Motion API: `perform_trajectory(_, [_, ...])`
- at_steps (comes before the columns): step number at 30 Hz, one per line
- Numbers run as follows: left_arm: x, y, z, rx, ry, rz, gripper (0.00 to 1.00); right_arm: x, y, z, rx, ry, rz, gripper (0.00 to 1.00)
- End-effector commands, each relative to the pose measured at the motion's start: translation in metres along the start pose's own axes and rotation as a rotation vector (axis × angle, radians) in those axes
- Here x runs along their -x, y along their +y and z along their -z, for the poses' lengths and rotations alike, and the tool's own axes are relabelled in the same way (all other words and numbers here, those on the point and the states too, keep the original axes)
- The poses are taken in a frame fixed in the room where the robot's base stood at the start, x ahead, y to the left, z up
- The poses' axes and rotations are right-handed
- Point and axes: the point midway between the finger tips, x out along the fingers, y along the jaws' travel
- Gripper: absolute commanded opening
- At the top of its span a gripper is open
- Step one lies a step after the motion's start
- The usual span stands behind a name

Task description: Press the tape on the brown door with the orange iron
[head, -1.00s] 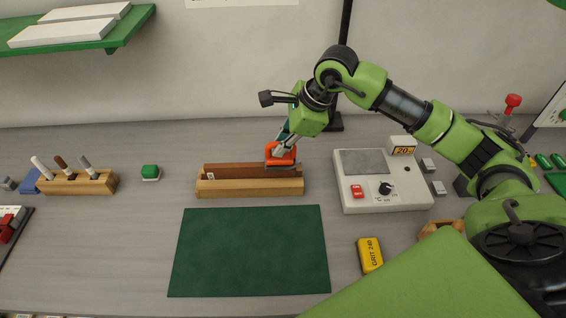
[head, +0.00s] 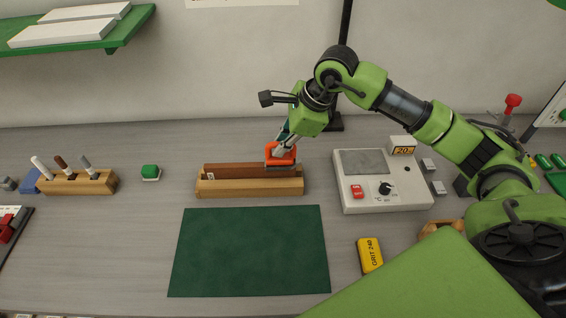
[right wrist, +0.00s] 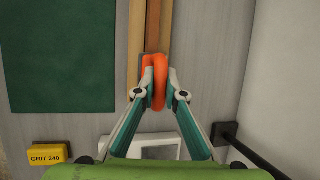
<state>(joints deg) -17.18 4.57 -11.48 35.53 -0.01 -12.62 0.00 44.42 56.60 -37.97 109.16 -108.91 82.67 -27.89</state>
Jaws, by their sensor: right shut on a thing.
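The orange iron (head: 281,150) is held by my right gripper (head: 284,146), whose fingers are shut on it. The iron also shows in the right wrist view (right wrist: 159,84) between the two fingertips (right wrist: 160,88). It rests at the right end of the brown door (head: 228,169), which stands on edge in a light wooden holder (head: 248,188). A small white mark shows near the door's left end. I cannot make out the tape along the edge under the iron. My left gripper is not in view.
A green mat (head: 250,250) lies in front of the holder. A white control box (head: 378,180) with a red switch stands to the right. A yellow grit block (head: 370,255) lies near the front. A marker block (head: 78,182) and a green button (head: 150,172) are on the left.

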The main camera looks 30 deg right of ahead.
Motion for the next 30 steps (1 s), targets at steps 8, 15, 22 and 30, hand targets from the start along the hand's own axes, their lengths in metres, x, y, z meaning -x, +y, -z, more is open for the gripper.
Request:
perform_trajectory(8, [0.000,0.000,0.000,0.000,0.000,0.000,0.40,-0.003,0.002,0.002,-0.001,0.006,-0.007,0.00])
perform_trajectory(15, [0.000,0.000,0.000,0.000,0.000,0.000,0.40,-0.002,0.002,0.002,-0.001,0.006,-0.007,0.00])
perform_trajectory(22, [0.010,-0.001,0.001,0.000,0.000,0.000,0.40,0.015,-0.003,-0.005,0.000,0.004,-0.002,0.00])
perform_trajectory(30, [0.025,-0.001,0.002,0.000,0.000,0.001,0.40,0.041,-0.009,-0.017,0.000,0.000,0.001,0.00])
